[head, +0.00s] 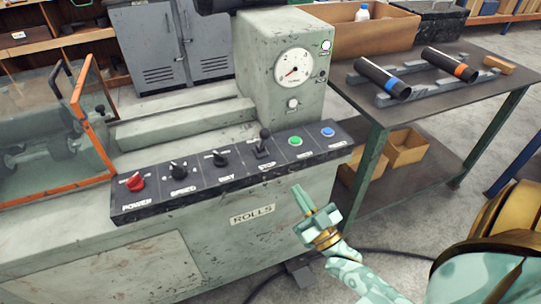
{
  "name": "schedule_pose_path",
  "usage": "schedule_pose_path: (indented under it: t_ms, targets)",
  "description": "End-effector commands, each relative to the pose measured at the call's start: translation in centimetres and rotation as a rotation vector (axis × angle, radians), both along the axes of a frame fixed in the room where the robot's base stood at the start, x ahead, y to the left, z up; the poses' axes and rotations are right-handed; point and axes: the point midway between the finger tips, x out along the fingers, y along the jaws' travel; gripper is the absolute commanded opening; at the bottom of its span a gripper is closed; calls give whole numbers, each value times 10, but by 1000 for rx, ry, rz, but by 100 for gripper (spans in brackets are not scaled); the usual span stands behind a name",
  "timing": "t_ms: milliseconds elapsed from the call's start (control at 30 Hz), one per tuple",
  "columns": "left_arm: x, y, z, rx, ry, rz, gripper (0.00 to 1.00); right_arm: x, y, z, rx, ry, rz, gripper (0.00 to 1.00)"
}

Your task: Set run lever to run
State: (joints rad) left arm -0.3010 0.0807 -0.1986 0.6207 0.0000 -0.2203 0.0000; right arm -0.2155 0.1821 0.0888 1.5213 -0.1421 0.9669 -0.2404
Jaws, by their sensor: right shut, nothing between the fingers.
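The run lever (263,144) is a black lever with a ball knob on the dark sloped control panel (190,192) of the grey machine. It stands roughly upright in a slot, with the word STOP printed below it. Its exact setting is hard to tell. My right gripper (298,190) is pale green and shut, with nothing in it. It is in front of the panel, below and to the right of the lever, apart from it. My left gripper is not in view.
Left of the lever are a red POWER knob (134,182) and two black knobs. Right of it are a green button (295,141) and a blue button (328,132). A gauge (293,67) is above. A table with two dark pipes (384,77) stands right.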

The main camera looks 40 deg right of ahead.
Motion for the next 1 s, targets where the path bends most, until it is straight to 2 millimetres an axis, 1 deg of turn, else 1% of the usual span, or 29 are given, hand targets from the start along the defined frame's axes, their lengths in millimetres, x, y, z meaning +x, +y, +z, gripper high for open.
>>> schedule_pose_path:
  t_ms: [33,100,267,367,433,567,800,1000]
  targets:
    - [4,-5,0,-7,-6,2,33,0,0,0,-1,1,0,0]
    - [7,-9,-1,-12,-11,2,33,0,0,-1,-1,2,-1,0]
    - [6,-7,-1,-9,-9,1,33,1,0,-1,-1,3,-1,0]
    - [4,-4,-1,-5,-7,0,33,6,0,1,-1,2,-1,0]
    - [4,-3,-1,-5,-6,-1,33,13,0,5,-2,2,0,0]
    - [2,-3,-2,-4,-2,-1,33,35,0,15,-1,1,0,0]
    - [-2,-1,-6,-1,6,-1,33,83,-1,35,-2,2,0,0]
    - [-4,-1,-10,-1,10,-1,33,112,-2,48,-1,5,0,0]
